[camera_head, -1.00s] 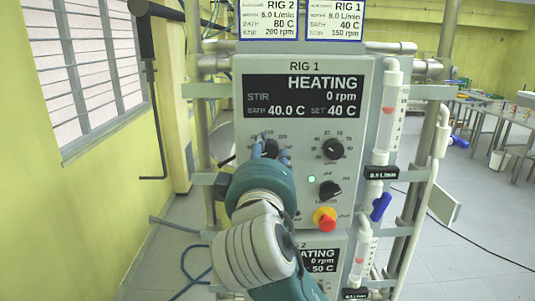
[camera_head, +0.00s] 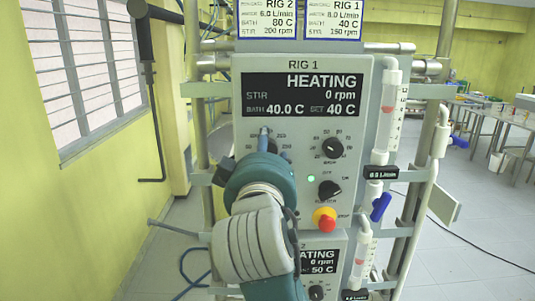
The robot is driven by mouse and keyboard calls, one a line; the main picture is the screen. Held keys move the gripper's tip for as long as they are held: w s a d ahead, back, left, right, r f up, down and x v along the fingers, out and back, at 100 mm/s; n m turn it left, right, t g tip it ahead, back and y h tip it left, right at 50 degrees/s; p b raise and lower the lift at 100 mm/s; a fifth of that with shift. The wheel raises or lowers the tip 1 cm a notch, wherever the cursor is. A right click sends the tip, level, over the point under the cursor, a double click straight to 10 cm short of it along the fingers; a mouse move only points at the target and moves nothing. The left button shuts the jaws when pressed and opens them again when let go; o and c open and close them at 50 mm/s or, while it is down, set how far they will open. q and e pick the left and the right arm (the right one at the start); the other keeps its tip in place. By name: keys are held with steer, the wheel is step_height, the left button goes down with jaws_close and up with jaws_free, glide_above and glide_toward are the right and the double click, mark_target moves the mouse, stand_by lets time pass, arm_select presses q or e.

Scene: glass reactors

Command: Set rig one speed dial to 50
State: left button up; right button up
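The rig 1 panel (camera_head: 303,205) faces me. Its screen (camera_head: 303,95) reads HEATING, STIR 0 rpm, BATH 40.0 C, SET 40 C. The speed dial (camera_head: 272,147) is the left dark knob under the screen. It is mostly hidden by my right gripper, and its pointer cannot be read. My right gripper (camera_head: 275,147) reaches it from below, with one blue finger at its upper left and the other at its right. Whether the fingers press on the knob is unclear. My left gripper is not in view.
To the right are the bath dial (camera_head: 332,148), a lower black knob (camera_head: 329,189), a green light (camera_head: 311,178) and a red button on yellow (camera_head: 324,219). A flow tube (camera_head: 389,110) with a blue valve (camera_head: 381,206) stands beside the panel. Rig 2's panel is below.

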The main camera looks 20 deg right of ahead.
steer(key=v, duration=0.7)
steer(key=shift+s+a, duration=0.15)
steer(key=shift+s, duration=0.05)
steer(key=shift+f, duration=0.1)
